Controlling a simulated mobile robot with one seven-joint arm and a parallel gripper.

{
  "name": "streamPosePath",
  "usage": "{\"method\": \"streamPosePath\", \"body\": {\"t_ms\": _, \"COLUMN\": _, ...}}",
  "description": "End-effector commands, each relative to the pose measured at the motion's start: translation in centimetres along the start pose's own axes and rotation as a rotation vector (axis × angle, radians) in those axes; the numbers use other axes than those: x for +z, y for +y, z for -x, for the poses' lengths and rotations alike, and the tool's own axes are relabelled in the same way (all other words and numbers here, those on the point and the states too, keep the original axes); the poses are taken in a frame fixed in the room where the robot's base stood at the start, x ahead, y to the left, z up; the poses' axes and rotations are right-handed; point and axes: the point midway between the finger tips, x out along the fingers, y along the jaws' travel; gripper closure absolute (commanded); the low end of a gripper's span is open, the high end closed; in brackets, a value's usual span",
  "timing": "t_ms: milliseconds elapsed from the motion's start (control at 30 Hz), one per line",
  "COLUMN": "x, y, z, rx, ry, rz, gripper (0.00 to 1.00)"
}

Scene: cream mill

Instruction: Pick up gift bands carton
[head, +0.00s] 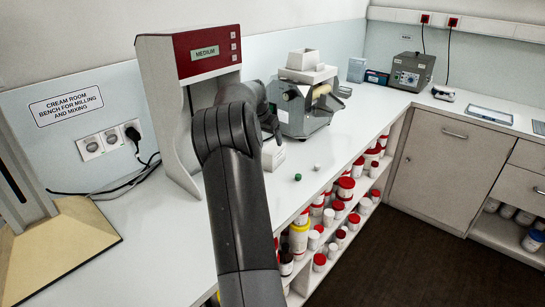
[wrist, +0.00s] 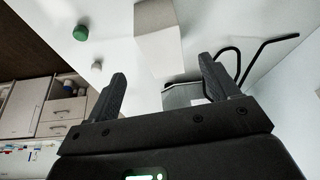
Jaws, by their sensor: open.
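A plain white carton (head: 273,155) stands on the white bench, partly hidden behind my arm in the head view. It looks like the gift bands carton, but I can read no label on it. In the wrist view, the white carton (wrist: 158,38) lies ahead of the gap between my fingers. My gripper (wrist: 162,72) is open, with a finger on each side and nothing between them. The carton appears beyond the fingertips, apart from them.
A green cap (head: 298,177) and a white cap (head: 317,167) lie right of the carton. A grey mill (head: 308,107) stands behind it, and a red-fronted machine (head: 206,55) to the left. Shelves below hold several red-lidded tubs (head: 345,187). The bench front is clear.

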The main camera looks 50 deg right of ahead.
Motion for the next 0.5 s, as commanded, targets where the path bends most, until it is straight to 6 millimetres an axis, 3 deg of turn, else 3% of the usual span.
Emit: {"method": "streamPosePath", "body": {"t_ms": 500, "x": 0.0, "y": -0.1, "z": -6.3, "rx": 0.008, "ry": -0.008, "rz": -0.004, "gripper": 0.20}}
